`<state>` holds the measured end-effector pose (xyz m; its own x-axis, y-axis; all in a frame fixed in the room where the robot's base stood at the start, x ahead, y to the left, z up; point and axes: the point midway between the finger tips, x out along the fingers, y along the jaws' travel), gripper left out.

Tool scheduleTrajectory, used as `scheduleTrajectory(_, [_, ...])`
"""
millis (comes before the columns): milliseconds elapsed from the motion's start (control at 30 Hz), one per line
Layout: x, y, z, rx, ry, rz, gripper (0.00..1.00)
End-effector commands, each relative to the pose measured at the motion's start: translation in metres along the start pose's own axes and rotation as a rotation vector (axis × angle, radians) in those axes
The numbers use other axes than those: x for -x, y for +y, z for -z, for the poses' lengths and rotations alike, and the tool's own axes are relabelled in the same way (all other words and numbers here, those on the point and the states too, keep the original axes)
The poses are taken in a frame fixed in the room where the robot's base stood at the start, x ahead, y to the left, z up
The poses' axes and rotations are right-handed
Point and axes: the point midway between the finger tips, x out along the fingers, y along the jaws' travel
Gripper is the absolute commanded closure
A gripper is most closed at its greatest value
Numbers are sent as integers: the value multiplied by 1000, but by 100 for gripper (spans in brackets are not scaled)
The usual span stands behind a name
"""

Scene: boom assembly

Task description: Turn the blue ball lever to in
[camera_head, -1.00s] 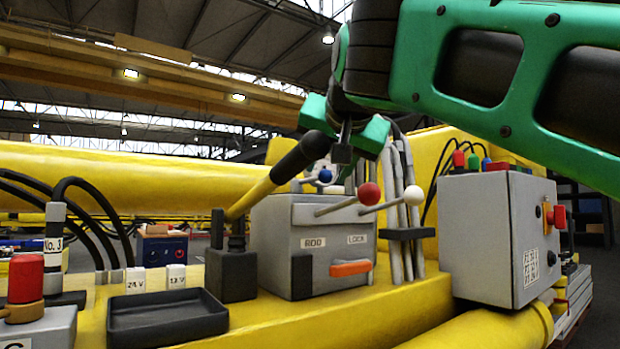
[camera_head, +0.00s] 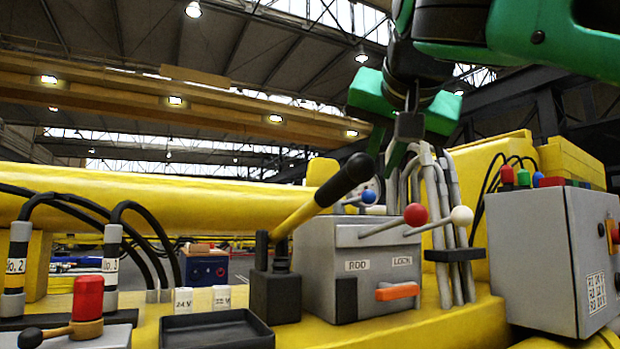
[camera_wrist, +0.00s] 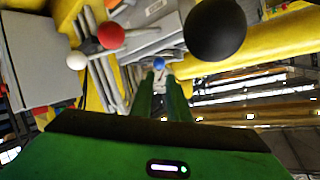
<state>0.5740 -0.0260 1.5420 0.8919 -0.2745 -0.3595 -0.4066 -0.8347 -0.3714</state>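The blue ball lever (camera_head: 369,196) sits behind the top of the grey ROD/LOCK box (camera_head: 352,240), its thin rod reaching left from the ball. In the wrist view the blue ball (camera_wrist: 159,63) lies just beyond and between my two green fingertips. My gripper (camera_head: 389,150) is open, with a clear gap between the fingers in the wrist view. It hangs above the blue ball in the head view. No contact with the ball can be made out. The blue lever's base is hidden behind the box.
A red ball lever (camera_head: 415,214) and a white ball lever (camera_head: 461,215) stand to the right, close by. A yellow lever with a black grip (camera_head: 345,180) leans at the left; its black end looms in the wrist view (camera_wrist: 216,28). Grey pipes (camera_head: 442,220) rise behind.

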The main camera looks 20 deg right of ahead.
Motion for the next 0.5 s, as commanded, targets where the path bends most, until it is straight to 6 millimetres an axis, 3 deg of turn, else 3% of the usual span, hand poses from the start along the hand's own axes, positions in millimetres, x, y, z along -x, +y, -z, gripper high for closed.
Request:
scheduleTrajectory(267, [42, 6, 18, -47, -37, 133, 100])
scheduleTrajectory(500, [79, 27, 44, -110, -105, 285, 100])
